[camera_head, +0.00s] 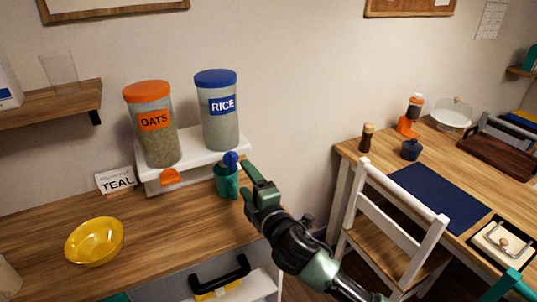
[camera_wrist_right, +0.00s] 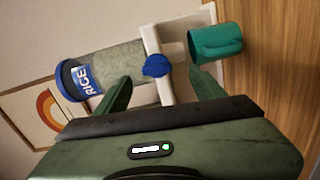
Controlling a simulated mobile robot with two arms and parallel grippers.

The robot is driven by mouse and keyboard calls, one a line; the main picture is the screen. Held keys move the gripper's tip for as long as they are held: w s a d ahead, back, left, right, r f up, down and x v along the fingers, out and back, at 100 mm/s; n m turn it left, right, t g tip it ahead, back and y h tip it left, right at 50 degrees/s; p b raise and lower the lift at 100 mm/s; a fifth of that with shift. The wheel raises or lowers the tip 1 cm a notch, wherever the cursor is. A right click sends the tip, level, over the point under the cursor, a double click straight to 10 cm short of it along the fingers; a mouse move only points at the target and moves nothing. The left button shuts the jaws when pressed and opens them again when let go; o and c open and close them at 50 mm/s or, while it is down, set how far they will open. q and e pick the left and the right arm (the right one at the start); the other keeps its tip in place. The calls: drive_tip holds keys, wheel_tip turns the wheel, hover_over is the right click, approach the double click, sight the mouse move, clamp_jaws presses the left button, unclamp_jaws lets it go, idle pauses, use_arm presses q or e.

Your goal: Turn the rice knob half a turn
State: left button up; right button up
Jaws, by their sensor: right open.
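The rice dispenser (camera_head: 221,128) is a clear canister with a blue lid and a blue RICE label, on a white stand (camera_head: 201,158). Its blue knob (camera_head: 230,159) is at the front of the stand, above a teal cup (camera_head: 226,184). My right gripper (camera_head: 246,180) is open and empty, close to the right of the knob and cup. In the right wrist view the knob (camera_wrist_right: 156,66) shows between and just beyond the two fingertips (camera_wrist_right: 159,77), with no contact visible. The cup (camera_wrist_right: 215,43) is beside the right finger there. My left gripper is not in view.
The oats dispenser (camera_head: 155,133) with its orange knob (camera_head: 170,177) stands left of the rice one. A TEAL card (camera_head: 115,180) and a yellow bowl (camera_head: 94,241) are on the wooden counter (camera_head: 160,220). A white chair (camera_head: 395,222) and a table are at right.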

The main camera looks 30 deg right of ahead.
sight(234, 164)
drive_tip(key=w, duration=0.3)
drive_tip(key=w+a+r+p, duration=0.1)
drive_tip(key=shift+w, duration=0.15)
drive_tip(key=shift+w+d+f, duration=0.1)
drive_tip(key=shift+w+f, duration=0.1)
drive_tip(key=shift+w, duration=1.15)
drive_tip(key=c, duration=1.3)
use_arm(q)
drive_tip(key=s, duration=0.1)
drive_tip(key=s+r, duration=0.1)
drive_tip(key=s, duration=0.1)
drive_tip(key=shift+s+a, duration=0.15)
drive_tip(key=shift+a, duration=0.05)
use_arm(e)
drive_tip(key=shift+c, duration=0.3)
